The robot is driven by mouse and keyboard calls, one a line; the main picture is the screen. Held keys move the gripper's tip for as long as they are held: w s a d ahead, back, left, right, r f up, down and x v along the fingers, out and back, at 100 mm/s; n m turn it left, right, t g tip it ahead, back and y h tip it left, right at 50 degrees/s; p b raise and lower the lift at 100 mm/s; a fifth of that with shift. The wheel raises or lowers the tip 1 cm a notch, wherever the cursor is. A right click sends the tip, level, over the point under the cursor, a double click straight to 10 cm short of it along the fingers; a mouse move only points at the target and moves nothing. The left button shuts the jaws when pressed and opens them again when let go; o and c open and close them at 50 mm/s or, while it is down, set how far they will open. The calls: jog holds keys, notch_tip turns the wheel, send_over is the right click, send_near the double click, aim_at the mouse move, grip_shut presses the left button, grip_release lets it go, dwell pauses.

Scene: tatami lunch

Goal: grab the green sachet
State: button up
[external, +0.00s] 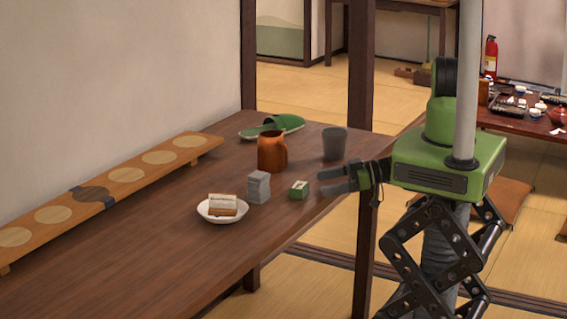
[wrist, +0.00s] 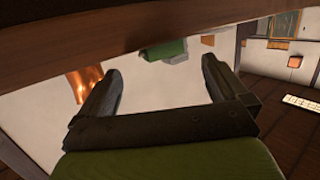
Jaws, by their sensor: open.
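The green sachet (external: 299,190) is a small green block with a pale top face, lying on the dark wooden table near its right edge. My gripper (external: 322,182) is open and empty just right of it, fingers pointing left toward it, with a small gap between. In the wrist view, which looks upside down, a green shape that seems to be the sachet (wrist: 163,48) appears beyond and between the open fingertips (wrist: 162,68). Nothing is held.
A grey stack (external: 258,187) stands left of the sachet, with a copper mug (external: 270,152) behind, also in the wrist view (wrist: 86,82). The table front (external: 150,270) is clear.

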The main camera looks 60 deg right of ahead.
aim_at(307, 187)
jog(key=b+x, duration=0.1)
jog(key=x, duration=0.6)
jog(key=shift+a+f, duration=0.1)
jog(key=shift+s, duration=0.1)
jog(key=c, duration=1)
